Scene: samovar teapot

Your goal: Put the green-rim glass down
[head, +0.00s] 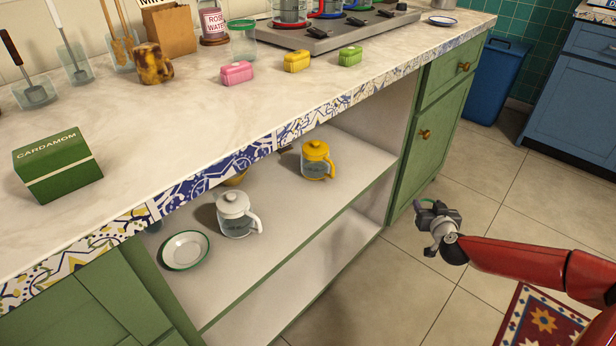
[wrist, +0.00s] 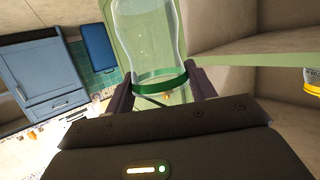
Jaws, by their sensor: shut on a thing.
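My gripper (wrist: 161,88) is shut on the green-rim glass (wrist: 146,38) in the wrist view. The glass is clear, and its green band (wrist: 160,83) lies between the two fingers. In the head view my gripper (head: 437,218) is at the right, over the floor in front of the green cabinet door. Only a bit of green and clear glass shows at it there; the rest is hidden by the gripper. The held glass appears clear of the counter and the shelf.
A marble counter (head: 190,110) holds a cardamom box (head: 60,165), pink, yellow and green small dishes, and another glass jar (head: 243,42). The open shelf (head: 285,205) below holds a white teapot (head: 236,214), a yellow teapot (head: 316,160) and a green-rimmed saucer (head: 185,250).

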